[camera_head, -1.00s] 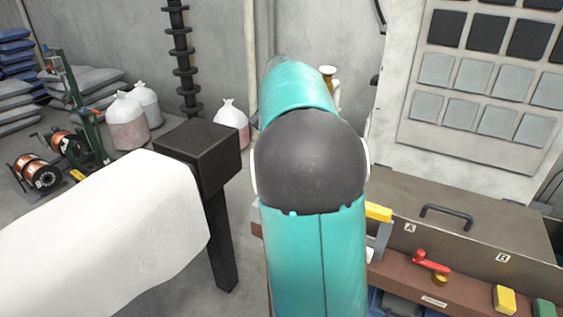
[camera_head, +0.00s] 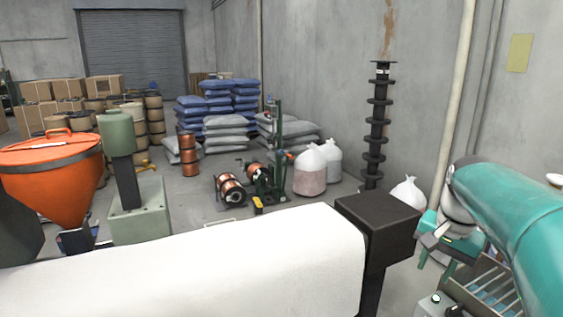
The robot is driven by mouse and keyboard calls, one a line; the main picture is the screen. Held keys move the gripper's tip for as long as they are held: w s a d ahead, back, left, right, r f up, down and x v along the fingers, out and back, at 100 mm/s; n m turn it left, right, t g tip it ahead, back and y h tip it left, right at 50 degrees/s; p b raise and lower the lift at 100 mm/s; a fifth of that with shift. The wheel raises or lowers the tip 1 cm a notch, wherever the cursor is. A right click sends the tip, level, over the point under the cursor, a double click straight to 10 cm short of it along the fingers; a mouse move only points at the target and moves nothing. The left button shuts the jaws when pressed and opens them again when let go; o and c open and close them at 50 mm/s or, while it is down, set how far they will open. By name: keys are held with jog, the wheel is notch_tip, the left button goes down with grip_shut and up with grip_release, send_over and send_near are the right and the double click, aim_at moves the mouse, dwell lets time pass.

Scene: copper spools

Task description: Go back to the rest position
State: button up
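My teal arm (camera_head: 515,225) reaches in from the right edge, with a pale joint at its left end. The parts around that end overlap other grey and teal shapes, so I cannot make out my gripper's fingers or anything held in them. Copper spools (camera_head: 230,190) lie on the floor by a green stand in the middle distance. More copper-coloured spools (camera_head: 187,147) are stacked upright to the left of them. My arm is well apart from both groups of spools.
An orange hopper (camera_head: 55,185) and a green pedestal machine (camera_head: 140,225) stand at left. Cartons, blue sacks (camera_head: 240,95) and grey sacks fill the back. White bags (camera_head: 310,172) and a black ribbed post (camera_head: 377,125) stand by the wall. Bare floor shows around the spools.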

jog(key=s+a+f+n+t, duration=0.1)
jog(key=s+a+f+n, duration=0.1)
jog(key=s+a+n, duration=0.3)
jog(key=s+a+f+n+t, duration=0.2)
jog(key=s+a, duration=0.6)
jog(key=a, duration=0.6)
jog(key=f+n, duration=0.1)
jog(key=n, duration=0.1)
jog(key=shift+s+f+n+t, duration=0.2)
jog(key=shift+s+n+t, duration=0.1)
jog(key=shift+s+n, duration=0.1)
jog(key=shift+d, duration=0.15)
